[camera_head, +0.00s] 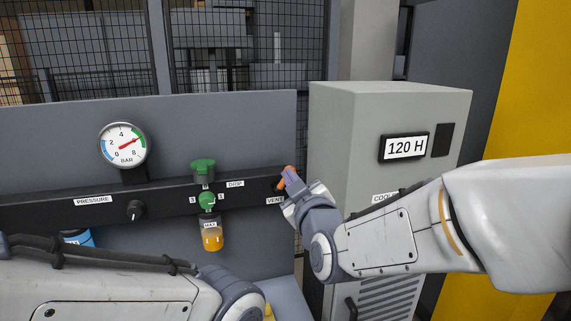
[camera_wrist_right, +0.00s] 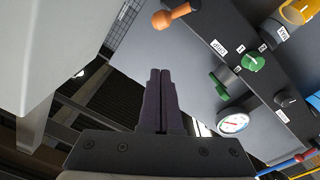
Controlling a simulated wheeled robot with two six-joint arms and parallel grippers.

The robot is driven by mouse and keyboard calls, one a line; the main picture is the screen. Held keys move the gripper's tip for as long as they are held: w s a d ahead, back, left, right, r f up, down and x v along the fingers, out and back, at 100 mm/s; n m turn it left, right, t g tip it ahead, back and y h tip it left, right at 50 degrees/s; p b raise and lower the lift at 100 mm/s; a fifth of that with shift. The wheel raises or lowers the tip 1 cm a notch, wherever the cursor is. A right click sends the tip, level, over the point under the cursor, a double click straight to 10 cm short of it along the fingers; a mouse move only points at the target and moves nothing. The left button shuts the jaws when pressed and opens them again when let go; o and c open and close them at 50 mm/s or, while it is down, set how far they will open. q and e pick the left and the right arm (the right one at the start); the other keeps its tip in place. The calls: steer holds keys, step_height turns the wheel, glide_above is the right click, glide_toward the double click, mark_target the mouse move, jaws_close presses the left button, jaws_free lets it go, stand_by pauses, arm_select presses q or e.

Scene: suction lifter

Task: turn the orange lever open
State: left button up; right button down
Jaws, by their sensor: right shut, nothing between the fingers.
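The orange lever (camera_head: 281,184) sits at the right end of the dark panel bar, by the VENT label, partly hidden behind my right gripper in the head view. In the right wrist view the orange lever (camera_wrist_right: 172,17) shows near the top edge, its rounded knob towards the left. My right gripper (camera_head: 290,179) is at the lever in the head view. In the wrist view its dark fingers (camera_wrist_right: 160,73) are together and empty, with a visible gap in the picture to the knob. Whether they touch it is unclear. My left arm enters low; its gripper is out of frame.
The bar (camera_head: 155,197) carries a pressure gauge (camera_head: 125,145), a black knob (camera_head: 135,211), green valve parts (camera_head: 203,167) and an amber bowl (camera_head: 212,236). A grey cabinet (camera_head: 345,140) marked 120 H stands close on the right, behind my right arm.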

arm_select(q)
step_height(320, 180, up, 7)
steer(key=p, duration=0.6)
arm_select(e)
steer(key=w+a+f+n, duration=0.1)
steer(key=w+f+n, duration=0.1)
steer(key=w, duration=0.7)
steer(key=shift+a+f+n+g+h, duration=0.15)
steer(key=shift+a+n+g+h, duration=0.2)
steer(key=shift+n, duration=0.25)
arm_select(q)
steer(key=shift+f, duration=0.15)
